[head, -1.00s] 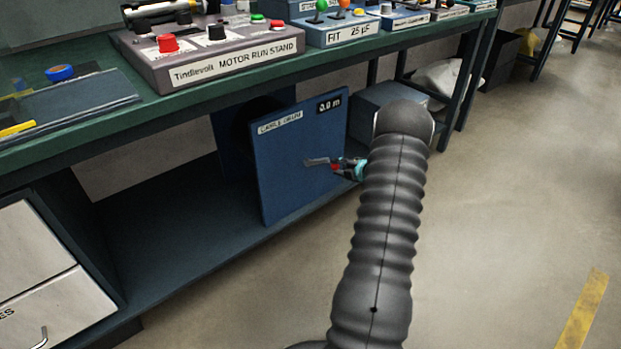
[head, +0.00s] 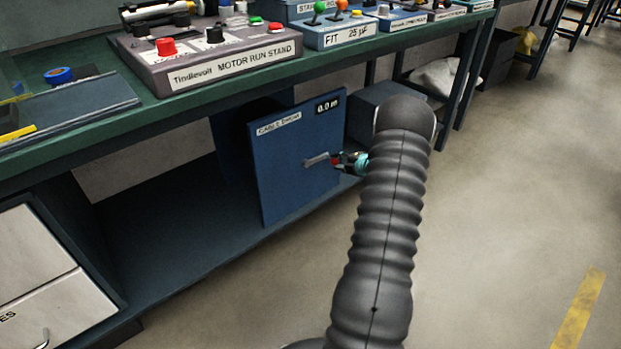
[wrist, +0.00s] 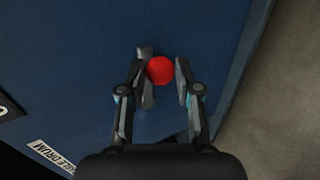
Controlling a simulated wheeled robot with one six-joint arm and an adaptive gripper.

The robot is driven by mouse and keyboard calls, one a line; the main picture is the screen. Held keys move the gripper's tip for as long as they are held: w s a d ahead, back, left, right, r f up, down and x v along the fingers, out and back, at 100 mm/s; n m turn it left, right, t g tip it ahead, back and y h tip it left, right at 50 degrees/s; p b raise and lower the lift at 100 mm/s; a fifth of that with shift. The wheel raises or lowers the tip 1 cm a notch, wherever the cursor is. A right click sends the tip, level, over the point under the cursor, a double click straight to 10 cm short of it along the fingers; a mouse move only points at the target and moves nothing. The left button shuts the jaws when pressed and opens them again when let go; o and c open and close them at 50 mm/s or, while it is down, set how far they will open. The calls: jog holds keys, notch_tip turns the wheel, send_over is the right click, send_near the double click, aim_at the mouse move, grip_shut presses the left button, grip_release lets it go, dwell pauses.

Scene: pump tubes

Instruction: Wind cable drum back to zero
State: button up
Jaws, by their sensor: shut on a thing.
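The cable drum (head: 285,190) is a blue upright panel under the bench, with a "CABLE DRUM" label and a small dark display (head: 328,106) that appears to read 0.0 m. A grey crank arm (head: 316,160) on its face ends in a red knob (head: 335,160) at the right. My gripper (head: 342,162) is shut on the knob. In the wrist view, the red knob (wrist: 160,70) lies between the two fingers of my gripper (wrist: 161,78), and the grey crank arm (wrist: 146,95) shows beside the left finger. The exact finger contact is hard to see.
The green bench top (head: 130,115) overhangs the drum, with the motor run stand (head: 215,60) on it. A grey-blue box (head: 375,105) stands behind the drum on the right. White drawers (head: 40,265) are at left.

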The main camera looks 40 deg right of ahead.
jog(key=o, duration=1.1)
jog(key=shift+w+a+r, duration=0.15)
jog(key=shift+r, duration=0.05)
jog(key=p+v, duration=0.1)
jog(key=v, duration=0.7)
